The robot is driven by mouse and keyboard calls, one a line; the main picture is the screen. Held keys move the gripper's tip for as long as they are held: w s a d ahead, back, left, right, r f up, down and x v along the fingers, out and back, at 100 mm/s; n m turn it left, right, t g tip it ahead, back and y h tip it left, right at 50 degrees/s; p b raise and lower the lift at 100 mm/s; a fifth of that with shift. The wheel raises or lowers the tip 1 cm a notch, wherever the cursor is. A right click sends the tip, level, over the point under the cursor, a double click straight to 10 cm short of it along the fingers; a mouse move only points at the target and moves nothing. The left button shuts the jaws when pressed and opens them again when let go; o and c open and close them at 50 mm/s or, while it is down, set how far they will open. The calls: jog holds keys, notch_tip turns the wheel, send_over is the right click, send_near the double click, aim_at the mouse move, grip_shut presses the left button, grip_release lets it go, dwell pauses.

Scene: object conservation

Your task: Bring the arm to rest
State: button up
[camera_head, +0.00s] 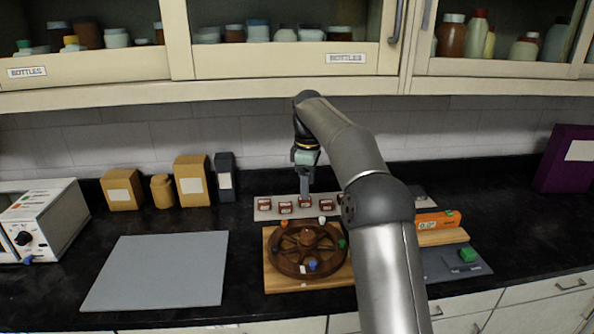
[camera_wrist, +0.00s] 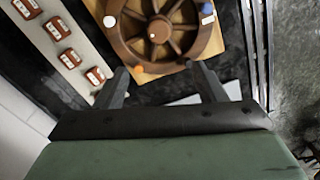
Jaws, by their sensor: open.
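My gripper (camera_head: 305,198) hangs at the back of the counter, pointing down over the pale strip (camera_head: 263,212) that holds small red-and-white blocks (camera_head: 285,208). In the wrist view my gripper (camera_wrist: 158,75) has its two fingers wide apart, with nothing held between them. The brown spoked wheel (camera_head: 276,256) lies on a wooden board (camera_head: 281,287) in front of my gripper. It also shows beyond the fingertips in the wrist view (camera_wrist: 134,50). My arm reaches in from the front and hides part of the counter right of the wheel.
A grey mat (camera_head: 160,270) lies at left, beside a white instrument (camera_head: 45,220). Brown containers (camera_head: 191,182) stand by the back wall. An orange device (camera_head: 437,220) and green block (camera_head: 467,255) sit right of my arm. Cabinets (camera_head: 290,62) overhang the back. The far-right counter is mostly clear.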

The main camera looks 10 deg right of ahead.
jog(key=s+a+r+m, duration=0.2)
jog(key=s+m, duration=0.1)
jog(key=s, duration=0.5)
jog(key=s+f+m, duration=0.3)
jog(key=s+f, duration=0.1)
jog(key=s, duration=0.7)
jog(key=s+d+f+m, duration=0.1)
jog(key=s+f+m, duration=0.3)
jog(key=s, duration=0.8)
jog(key=s+d+f+m, duration=0.1)
jog(key=s+f+m, duration=0.2)
jog(key=s, duration=0.8)
jog(key=shift+s+f+m+t, duration=0.3)
jog(key=shift+f+t, duration=0.1)
jog(key=shift+f, duration=0.05)
